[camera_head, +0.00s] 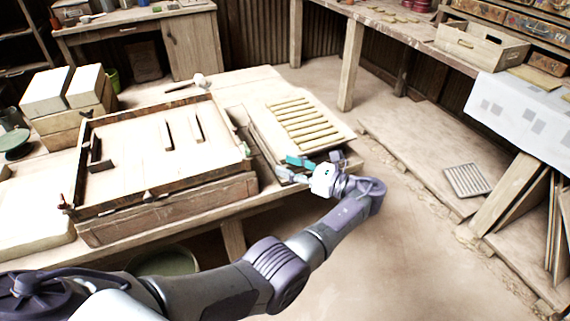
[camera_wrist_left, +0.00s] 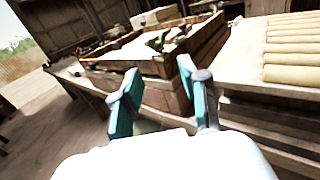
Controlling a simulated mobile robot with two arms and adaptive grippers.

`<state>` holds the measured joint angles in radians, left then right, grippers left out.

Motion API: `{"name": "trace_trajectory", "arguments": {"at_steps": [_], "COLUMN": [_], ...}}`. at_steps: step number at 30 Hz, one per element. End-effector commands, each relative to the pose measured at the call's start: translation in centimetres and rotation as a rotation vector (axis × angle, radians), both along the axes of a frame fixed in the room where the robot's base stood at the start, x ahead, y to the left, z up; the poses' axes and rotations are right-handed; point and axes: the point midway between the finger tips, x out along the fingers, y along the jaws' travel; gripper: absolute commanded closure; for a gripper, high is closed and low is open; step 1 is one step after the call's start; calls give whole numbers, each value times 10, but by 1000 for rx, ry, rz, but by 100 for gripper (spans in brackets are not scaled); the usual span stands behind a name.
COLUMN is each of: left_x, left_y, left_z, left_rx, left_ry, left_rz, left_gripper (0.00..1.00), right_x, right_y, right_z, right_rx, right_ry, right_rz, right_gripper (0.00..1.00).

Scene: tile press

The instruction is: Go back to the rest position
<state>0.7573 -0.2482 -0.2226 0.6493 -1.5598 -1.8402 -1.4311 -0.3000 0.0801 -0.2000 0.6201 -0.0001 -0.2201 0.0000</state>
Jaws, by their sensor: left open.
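My left gripper (camera_head: 298,168) is at the near right corner of the wooden work table, beside a slatted tray (camera_head: 300,122) that holds a row of long tan strips. In the left wrist view its two teal fingers (camera_wrist_left: 160,105) are apart with nothing between them. The tray edge and its tan strips (camera_wrist_left: 291,50) lie to the right of the fingers in that view. My left arm reaches in from the lower left and bends up at the elbow. My right gripper does not show in either view.
A large wooden frame box (camera_head: 165,205) stands on the table left of the tray, with small bars inside. Wooden blocks (camera_head: 70,95) are stacked at the left. A side bench holds a wooden crate (camera_head: 481,45). Open floor (camera_head: 400,240) lies right of my arm; a small grate (camera_head: 467,180) lies there.

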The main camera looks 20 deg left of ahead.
Motion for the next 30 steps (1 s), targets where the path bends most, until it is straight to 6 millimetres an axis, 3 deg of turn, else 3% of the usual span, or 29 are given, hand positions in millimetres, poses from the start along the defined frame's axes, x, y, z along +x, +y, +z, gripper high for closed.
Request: {"name": "trace_trajectory", "arguments": {"at_steps": [10, 14, 17, 23, 26, 30], "left_x": [0, -3, -11, -59, -97, -165], "left_y": [1, 6, 15, 24, 22, 15], "left_z": [-2, -33, -88, -233, -300, -385], "left_rx": [-3, -50, -148, -463, -632, -871], "left_ry": [2, 12, 21, -15, -56, -145], "left_rz": [-2, -33, -83, -142, -123, -35], "left_gripper": [56, 56, 56, 56, 56, 56], "right_x": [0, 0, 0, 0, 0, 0], "right_y": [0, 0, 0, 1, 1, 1], "right_z": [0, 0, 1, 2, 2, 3], "right_rx": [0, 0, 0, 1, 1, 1], "right_ry": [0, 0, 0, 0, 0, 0], "right_rz": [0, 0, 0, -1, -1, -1], "right_gripper": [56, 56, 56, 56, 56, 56]}}
